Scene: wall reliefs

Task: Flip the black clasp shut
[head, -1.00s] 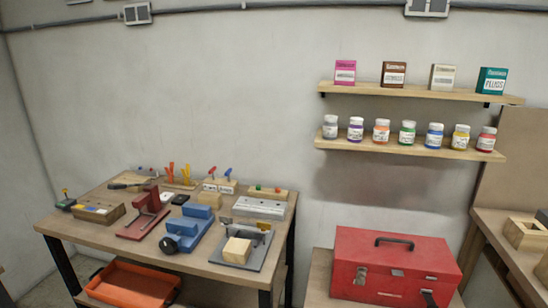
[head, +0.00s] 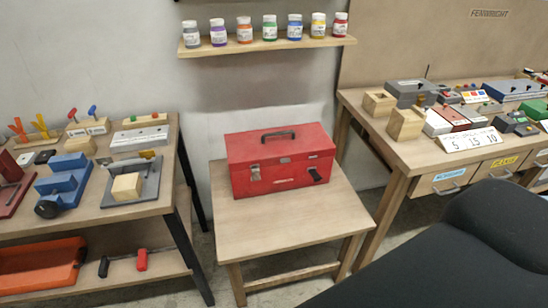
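A red toolbox (head: 280,160) with a dark carrying handle on its lid stands on a low wooden table in the middle of the head view. Its lid looks closed. On its front face, a black clasp (head: 316,175) sits at the right and hangs angled outward from the box. A silver clasp (head: 255,173) sits at the left of the front. Neither gripper shows in the head view. A dark part of my own arm fills the lower right, well to the right of the toolbox.
The low table (head: 290,221) has bare wood in front of the toolbox. A workbench (head: 110,207) with a blue vise stands at left. Another bench (head: 400,150) with boxes and drawers stands at right. A shelf (head: 270,45) of jars hangs above.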

